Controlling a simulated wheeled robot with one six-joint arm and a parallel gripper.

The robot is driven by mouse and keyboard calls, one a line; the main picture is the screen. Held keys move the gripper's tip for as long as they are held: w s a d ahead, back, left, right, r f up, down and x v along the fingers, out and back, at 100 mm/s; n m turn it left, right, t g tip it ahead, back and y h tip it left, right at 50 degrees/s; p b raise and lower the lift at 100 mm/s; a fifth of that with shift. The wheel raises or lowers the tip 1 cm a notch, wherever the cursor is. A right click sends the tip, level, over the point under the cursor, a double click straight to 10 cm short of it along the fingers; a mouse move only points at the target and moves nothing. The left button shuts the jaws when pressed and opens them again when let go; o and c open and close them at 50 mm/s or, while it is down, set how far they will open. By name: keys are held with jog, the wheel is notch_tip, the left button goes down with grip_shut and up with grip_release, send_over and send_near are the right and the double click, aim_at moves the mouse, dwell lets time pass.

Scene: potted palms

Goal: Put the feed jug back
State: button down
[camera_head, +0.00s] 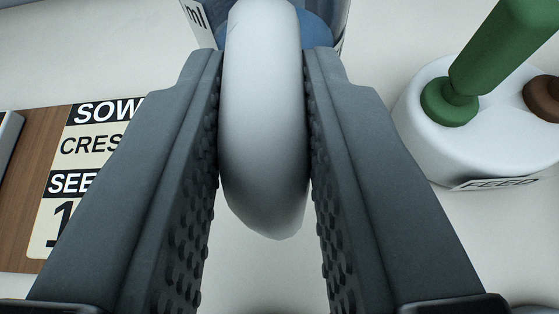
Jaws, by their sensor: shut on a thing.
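My gripper (264,130) is shut on the thick white handle (262,120) of the feed jug. Its two dark grey fingers with studded pads press the handle from left and right. Behind the handle, the clear jug body (339,18) shows at the top edge, with blue inside and a white label reading "ml". Most of the jug is hidden by the handle and fingers or cut off by the frame. I cannot tell whether its base touches the surface.
At right stands a round white holder (470,160) marked "FEED", with a green-handled piece (500,55) and a brown piece (545,97) on it. At left lies a wooden board (22,190) with a "SOW CRESS" seed card (62,200).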

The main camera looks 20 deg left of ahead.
aim_at(278, 235)
jog(key=shift+f, duration=1.35)
jog(key=shift+f, duration=0.1)
jog(key=c, duration=1.3)
grip_release()
jog(key=shift+s+r, duration=0.15)
jog(key=shift+r, duration=0.05)
jog(key=v, duration=1.1)
jog(key=shift+s+d+r, duration=0.1)
jog(key=shift+s+d, duration=0.1)
jog(key=shift+s, duration=0.05)
